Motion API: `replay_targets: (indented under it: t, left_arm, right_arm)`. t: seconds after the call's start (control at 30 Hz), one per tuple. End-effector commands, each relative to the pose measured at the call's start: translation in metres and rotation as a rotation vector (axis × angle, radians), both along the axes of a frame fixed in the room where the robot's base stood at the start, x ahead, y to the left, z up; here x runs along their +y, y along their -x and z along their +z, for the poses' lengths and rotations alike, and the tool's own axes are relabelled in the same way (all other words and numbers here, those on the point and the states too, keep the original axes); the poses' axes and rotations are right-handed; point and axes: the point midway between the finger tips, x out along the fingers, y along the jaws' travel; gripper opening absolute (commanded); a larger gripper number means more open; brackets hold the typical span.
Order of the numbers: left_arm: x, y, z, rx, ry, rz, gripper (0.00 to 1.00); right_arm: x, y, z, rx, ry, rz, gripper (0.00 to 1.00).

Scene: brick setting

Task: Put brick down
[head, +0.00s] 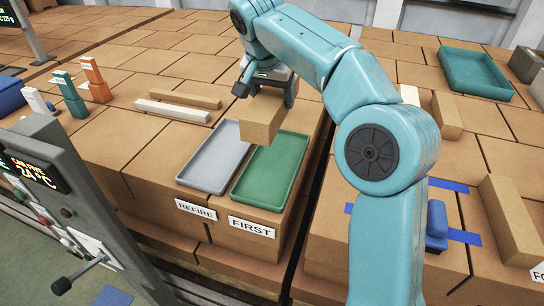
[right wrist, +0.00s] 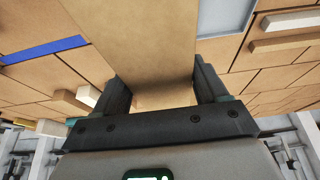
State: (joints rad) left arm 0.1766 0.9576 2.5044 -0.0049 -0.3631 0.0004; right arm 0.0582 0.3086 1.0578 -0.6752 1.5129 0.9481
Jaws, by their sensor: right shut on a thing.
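My right gripper (head: 268,84) is shut on a tan brick (head: 262,118) and holds it over the far part of the green tray marked FIRST (head: 262,192). The held brick fills the upper middle of the right wrist view (right wrist: 145,45), between the two dark fingers of the gripper (right wrist: 155,95). The grey tray marked REFIRE (head: 208,176) lies just left of the green one. Both trays look empty where they show. Whether the brick touches the green tray cannot be told. My left gripper is not in view.
A pale bar (head: 172,111) and a tan bar (head: 185,98) lie left of the trays. Orange (head: 95,80) and green (head: 70,95) upright pieces stand farther left. A control panel (head: 60,190) rises at front left. Another green tray (head: 474,74) lies at back right.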

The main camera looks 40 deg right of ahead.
Motion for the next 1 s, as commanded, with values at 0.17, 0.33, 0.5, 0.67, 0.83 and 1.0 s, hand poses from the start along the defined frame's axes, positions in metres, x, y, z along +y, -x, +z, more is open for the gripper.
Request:
replay_targets:
  t: [0.17,0.33,0.5,0.67,0.83,1.0]
  left_arm:
    - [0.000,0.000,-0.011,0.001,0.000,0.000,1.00]
    - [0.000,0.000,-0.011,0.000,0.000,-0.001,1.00]
    - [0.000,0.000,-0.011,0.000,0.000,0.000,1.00]
    - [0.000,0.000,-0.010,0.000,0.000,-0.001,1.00]
    - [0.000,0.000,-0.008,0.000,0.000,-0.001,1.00]
    - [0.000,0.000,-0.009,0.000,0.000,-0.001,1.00]
  right_arm:
    - [0.000,0.003,-0.053,0.002,0.001,-0.002,0.15]
    - [0.000,0.001,-0.095,0.002,0.002,-0.001,0.15]
    - [-0.001,-0.001,-0.120,0.000,0.002,-0.001,0.15]
    - [-0.002,-0.001,-0.136,0.002,0.001,-0.001,0.15]
    - [-0.003,-0.003,-0.159,0.002,0.002,-0.001,0.15]
    - [-0.002,-0.003,-0.163,-0.003,0.002,-0.001,0.15]
